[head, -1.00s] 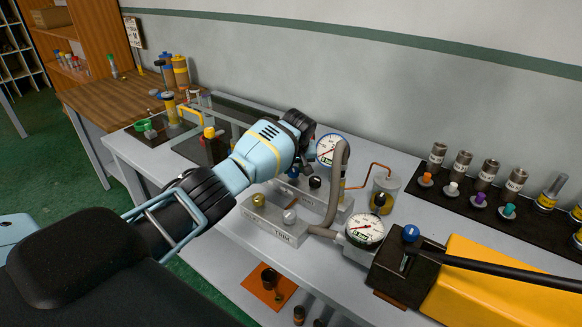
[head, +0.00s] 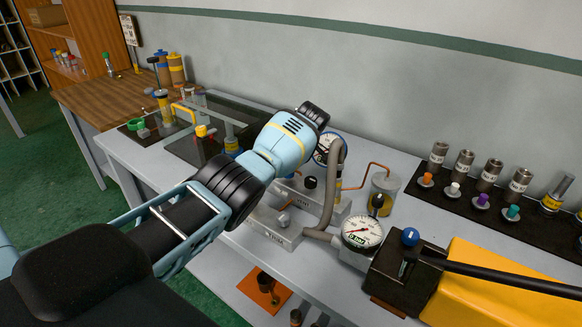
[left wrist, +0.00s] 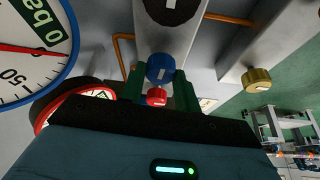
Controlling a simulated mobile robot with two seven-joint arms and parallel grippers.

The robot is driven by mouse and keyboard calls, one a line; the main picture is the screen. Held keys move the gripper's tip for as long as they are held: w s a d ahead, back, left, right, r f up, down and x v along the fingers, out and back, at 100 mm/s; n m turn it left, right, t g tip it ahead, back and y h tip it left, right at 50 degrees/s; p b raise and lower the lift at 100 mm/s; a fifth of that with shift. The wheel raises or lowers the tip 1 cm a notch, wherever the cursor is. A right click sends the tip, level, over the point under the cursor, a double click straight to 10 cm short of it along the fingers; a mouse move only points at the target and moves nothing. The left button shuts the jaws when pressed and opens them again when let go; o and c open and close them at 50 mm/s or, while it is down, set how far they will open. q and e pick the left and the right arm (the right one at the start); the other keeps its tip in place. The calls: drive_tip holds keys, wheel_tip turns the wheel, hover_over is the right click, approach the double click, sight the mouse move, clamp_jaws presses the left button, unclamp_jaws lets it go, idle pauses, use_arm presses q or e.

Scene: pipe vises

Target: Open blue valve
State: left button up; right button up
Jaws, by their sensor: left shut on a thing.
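The blue valve knob (left wrist: 160,68) shows in the left wrist view on a grey block, between the two dark green fingers of my left gripper (left wrist: 160,80). The fingers are shut on its sides. A small red knob (left wrist: 156,96) sits just below the blue one in that view, also between the fingers. In the head view my blue left hand (head: 285,140) reaches over the grey valve blocks, and its fingertips and the blue knob are hidden behind it. My right gripper is out of view.
A gauge (head: 362,231) and a grey hose (head: 334,185) stand close on the right. A black knob (head: 310,183) is on the rear block. A brass knob (left wrist: 256,80) is to the right in the wrist view. A yellow pump (head: 480,290) with a black lever (head: 500,275) fills the front right.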

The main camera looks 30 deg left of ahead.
use_arm(q)
drive_tip(key=shift+f, duration=0.1)
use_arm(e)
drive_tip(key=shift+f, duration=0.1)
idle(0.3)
use_arm(q)
drive_tip(key=o, duration=1)
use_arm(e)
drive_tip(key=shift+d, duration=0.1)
use_arm(q)
drive_tip(key=shift+d+r, duration=0.15)
drive_tip(key=shift+r, duration=0.4)
drive_tip(key=p+v, duration=0.1)
drive_tip(key=v, duration=0.5)
drive_tip(key=shift+s+d+r, duration=0.1)
drive_tip(key=shift+d+r, duration=0.05)
drive_tip(key=shift+r, duration=0.2)
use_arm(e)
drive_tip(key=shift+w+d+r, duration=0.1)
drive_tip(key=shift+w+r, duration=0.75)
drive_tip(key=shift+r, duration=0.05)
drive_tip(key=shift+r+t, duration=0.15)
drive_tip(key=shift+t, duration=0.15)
